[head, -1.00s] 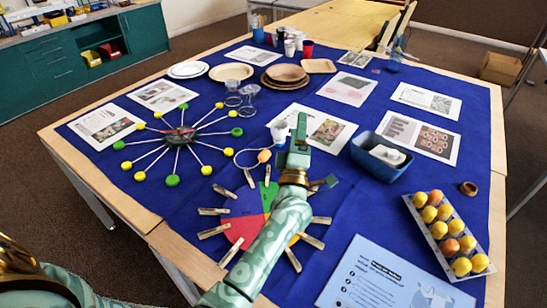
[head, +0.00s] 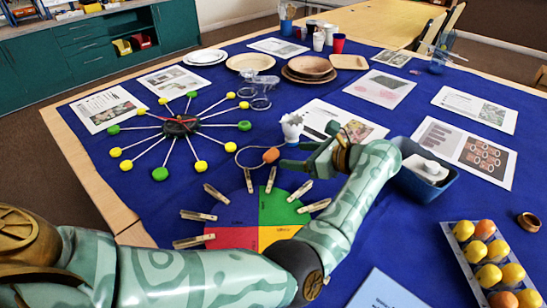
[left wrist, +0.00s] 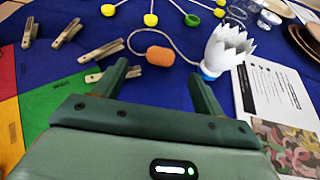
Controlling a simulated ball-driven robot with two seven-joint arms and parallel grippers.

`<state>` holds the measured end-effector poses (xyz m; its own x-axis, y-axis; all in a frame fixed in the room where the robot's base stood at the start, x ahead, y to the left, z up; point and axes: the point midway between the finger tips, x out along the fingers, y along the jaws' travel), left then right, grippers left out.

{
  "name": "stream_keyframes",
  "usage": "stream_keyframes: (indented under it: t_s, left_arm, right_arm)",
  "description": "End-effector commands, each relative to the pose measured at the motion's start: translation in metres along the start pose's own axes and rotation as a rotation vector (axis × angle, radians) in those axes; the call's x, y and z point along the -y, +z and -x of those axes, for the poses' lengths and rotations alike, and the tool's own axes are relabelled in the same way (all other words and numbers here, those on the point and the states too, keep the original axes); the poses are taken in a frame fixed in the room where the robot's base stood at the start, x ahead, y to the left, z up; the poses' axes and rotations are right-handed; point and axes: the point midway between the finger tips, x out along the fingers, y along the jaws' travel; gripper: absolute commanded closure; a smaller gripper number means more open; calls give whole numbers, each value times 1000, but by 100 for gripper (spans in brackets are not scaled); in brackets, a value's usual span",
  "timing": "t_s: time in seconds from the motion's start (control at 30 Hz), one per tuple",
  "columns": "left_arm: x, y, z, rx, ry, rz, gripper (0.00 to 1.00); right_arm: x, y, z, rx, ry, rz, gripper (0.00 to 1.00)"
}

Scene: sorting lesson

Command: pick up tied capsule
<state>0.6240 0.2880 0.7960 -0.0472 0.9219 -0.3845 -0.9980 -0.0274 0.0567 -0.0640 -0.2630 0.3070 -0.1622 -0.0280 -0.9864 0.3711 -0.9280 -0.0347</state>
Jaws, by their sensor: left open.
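The tied capsule (head: 271,155) is a small orange piece on a pale cord that loops to its left. It lies on the blue cloth near a white cup with a jagged rim (head: 291,127); the cord runs towards this cup. My left gripper (head: 285,156) is open, its fingers pointing left at the capsule. In the left wrist view the capsule (left wrist: 159,55) shows just beyond the gap between the fingertips (left wrist: 160,75), apart from both. The jagged cup (left wrist: 228,48) stands past the right finger there. My right gripper is not in view.
A coloured disc (head: 285,207) with several clothespins lies in front of the capsule. A spoked wheel with yellow and green ends (head: 181,125) is at left. A blue tub (head: 432,192) stands close to my left wrist. A fruit tray (head: 487,262) is at lower right.

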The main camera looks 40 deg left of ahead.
Motion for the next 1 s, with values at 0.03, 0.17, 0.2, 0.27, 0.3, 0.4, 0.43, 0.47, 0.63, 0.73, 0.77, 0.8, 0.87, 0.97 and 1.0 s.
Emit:
stream_keyframes:
  t_s: [0.03, 0.17, 0.2, 0.27, 0.3, 0.4, 0.43, 0.47, 0.63, 0.73, 0.77, 0.8, 0.87, 0.97, 1.0]
  left_arm:
    - [0, -2, -11, 1, 3, -1, 30]
    - [0, -1, -28, 2, 1, -1, 30]
    - [0, 0, -30, 2, -1, -1, 30]
    - [0, -1, -34, 3, -1, -1, 30]
    - [1, -2, -38, 3, 0, -1, 30]
    - [3, -9, -54, 5, 2, -4, 30]
    - [4, -11, -60, 4, 2, -4, 30]
    - [4, -13, -65, 4, 2, -4, 30]
    - [4, -9, -83, 3, 0, -1, 30]
    - [4, -8, -84, 2, -1, -1, 30]
    - [4, -8, -84, 2, -2, -1, 30]
    - [4, -8, -84, 2, -2, -1, 30]
    - [4, -8, -84, 2, -2, -1, 30]
    - [4, -8, -84, 2, -1, -1, 55]
    - [4, -8, -84, 2, -1, -1, 66]
  right_arm:
    - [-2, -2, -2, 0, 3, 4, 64]
    - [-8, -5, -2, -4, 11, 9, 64]
    - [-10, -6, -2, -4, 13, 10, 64]
    - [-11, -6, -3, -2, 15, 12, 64]
    - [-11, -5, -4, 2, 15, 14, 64]
    - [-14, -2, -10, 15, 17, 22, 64]
    - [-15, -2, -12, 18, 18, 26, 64]
    - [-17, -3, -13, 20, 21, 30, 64]
    - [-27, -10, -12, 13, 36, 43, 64]
    - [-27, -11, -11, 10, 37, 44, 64]
    - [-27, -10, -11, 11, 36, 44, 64]
    - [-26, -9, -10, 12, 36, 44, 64]
    - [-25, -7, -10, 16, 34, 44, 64]
    - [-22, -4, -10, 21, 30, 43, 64]
    - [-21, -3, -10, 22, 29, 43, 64]
